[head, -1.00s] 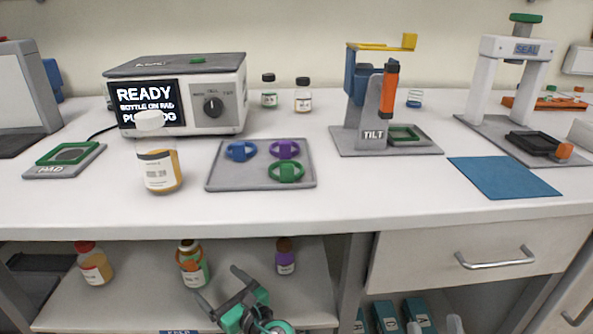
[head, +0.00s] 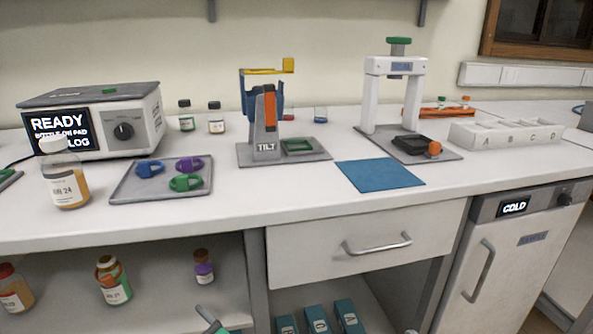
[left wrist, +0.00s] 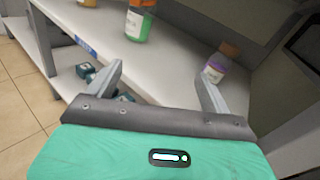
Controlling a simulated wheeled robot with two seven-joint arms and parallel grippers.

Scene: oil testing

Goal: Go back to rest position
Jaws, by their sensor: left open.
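My left gripper (left wrist: 160,85) is open and empty in the left wrist view, its two grey fingers spread apart. It faces the lower shelf (left wrist: 190,62), where a green-and-orange bottle (left wrist: 138,20) and a purple-labelled bottle (left wrist: 216,65) stand beyond the fingers. In the head view only a small part of my left gripper (head: 211,322) shows at the bottom edge, below the shelf bottles. My right gripper is not in view.
The counter (head: 290,195) holds a READY machine (head: 137,118), an amber bottle (head: 68,185), a ring tray (head: 160,197), a TILT stand (head: 266,148), a blue mat (head: 380,175) and a SEAL press (head: 372,95). A drawer (head: 365,240) and COLD cabinet (head: 500,250) are shut.

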